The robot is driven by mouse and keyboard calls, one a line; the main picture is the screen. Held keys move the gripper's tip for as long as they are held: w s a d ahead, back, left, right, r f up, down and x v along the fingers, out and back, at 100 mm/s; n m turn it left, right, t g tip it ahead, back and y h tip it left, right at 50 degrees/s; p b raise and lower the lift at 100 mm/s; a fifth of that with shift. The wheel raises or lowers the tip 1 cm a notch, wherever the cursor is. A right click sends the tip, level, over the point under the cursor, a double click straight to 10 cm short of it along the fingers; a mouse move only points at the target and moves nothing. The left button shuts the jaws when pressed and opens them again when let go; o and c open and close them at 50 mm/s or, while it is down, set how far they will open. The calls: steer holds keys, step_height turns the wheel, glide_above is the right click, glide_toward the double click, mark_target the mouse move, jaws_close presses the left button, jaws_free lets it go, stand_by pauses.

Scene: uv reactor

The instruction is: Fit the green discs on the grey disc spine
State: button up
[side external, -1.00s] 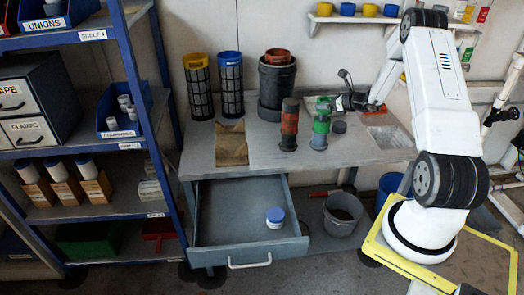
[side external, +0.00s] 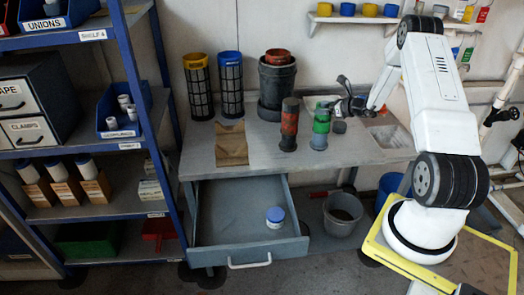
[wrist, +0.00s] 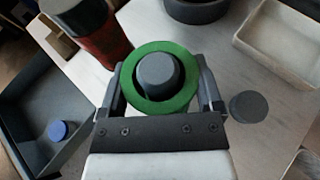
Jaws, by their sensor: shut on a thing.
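The green disc stack (side external: 320,127) stands upright on a grey base on the bench, beside the dark-and-red stack (side external: 290,126). In the wrist view a green disc (wrist: 194,88) sits between the fingers of my gripper (wrist: 163,88), which is shut on it. The rounded grey top of the disc spine (wrist: 158,72) shows through the disc's hole, with a dark gap around it. The disc's height on the spine cannot be told from here. In the side view my gripper (side external: 345,100) is at the right of the stack's upper part.
A small grey cap (wrist: 248,106) lies on the bench to the right. A pale tray (wrist: 283,40) is beyond it. The dark-and-red stack (wrist: 98,38) stands close at upper left. The drawer (side external: 245,215) is open below, holding a blue-lidded jar (side external: 275,217).

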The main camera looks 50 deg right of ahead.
steer(key=shift+f, duration=0.65)
steer(key=o, duration=1)
steer(key=shift+s, duration=0.1)
steer(key=shift+s+r, duration=0.25)
steer(key=shift+s, duration=0.3)
steer(key=s+r, duration=0.3)
steer(key=r, duration=0.5)
steer(key=shift+r, duration=0.2)
steer(key=shift+a, duration=0.15)
